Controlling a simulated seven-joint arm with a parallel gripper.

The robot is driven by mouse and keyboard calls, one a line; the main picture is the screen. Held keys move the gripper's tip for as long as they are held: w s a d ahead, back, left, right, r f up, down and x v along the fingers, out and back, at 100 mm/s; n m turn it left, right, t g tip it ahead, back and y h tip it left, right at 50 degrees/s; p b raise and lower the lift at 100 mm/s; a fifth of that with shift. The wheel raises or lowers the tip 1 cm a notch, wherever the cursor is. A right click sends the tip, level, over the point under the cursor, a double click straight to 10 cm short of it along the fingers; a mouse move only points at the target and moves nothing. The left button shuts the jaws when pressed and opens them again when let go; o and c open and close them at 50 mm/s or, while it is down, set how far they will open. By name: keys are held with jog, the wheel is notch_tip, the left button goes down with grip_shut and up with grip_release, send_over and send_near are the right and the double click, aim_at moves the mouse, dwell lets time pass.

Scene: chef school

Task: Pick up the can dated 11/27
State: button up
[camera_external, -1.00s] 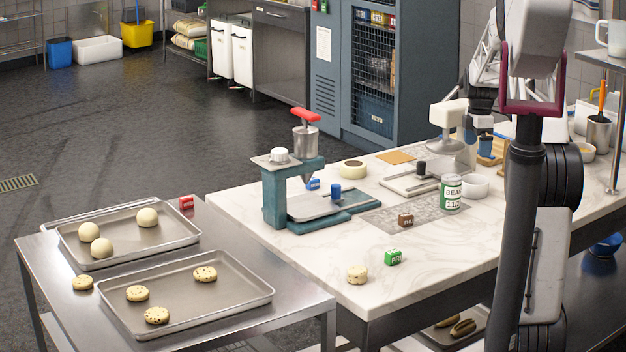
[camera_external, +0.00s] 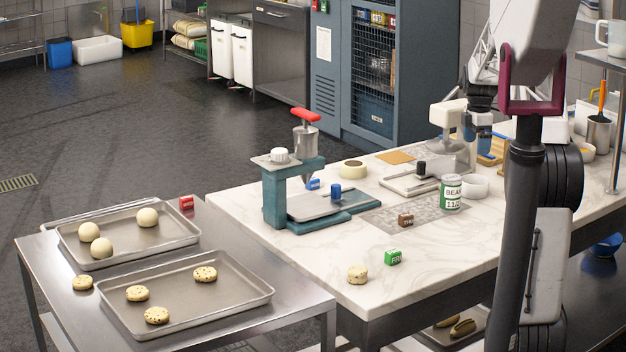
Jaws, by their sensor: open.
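A can (camera_external: 451,194) with a white and green label stands upright on the marble counter. Its label reads "BEA…" and "11/2…", with the last characters turned out of sight around the side. My gripper (camera_external: 482,130) is small and partly hidden in the view, above and behind the can near the far side of the counter. It is open, holds nothing that I can see, and is apart from the can.
A white bowl (camera_external: 474,187) stands close behind the can. A brown block (camera_external: 405,220) and a green block (camera_external: 393,257) lie to its left. A teal press (camera_external: 290,190) stands further left, and a white-headed stand (camera_external: 450,135) is behind. The front counter is mostly clear.

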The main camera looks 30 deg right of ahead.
jog(key=s+a+r+m, duration=0.2)
jog(key=s+a+r, duration=0.2)
jog(key=a, duration=0.6)
jog(key=s+a+r+m+t, duration=0.1)
jog(key=s+a+r+m, duration=0.2)
jog(key=a, duration=0.7)
jog(key=s+a+r+m, duration=0.1)
jog(key=s+a+r, duration=0.3)
jog(key=a, duration=0.6)
jog(key=s+a+f+m, duration=0.2)
jog(key=s+a+m, duration=0.1)
jog(key=s+a, duration=0.6)
jog(key=s+a+f+m+t, duration=0.1)
jog(key=s+a+m, duration=0.3)
jog(key=s+a, duration=0.5)
jog(key=s, duration=0.6)
jog(key=shift+f+m+t, duration=0.3)
jog(key=shift+f, duration=0.05)
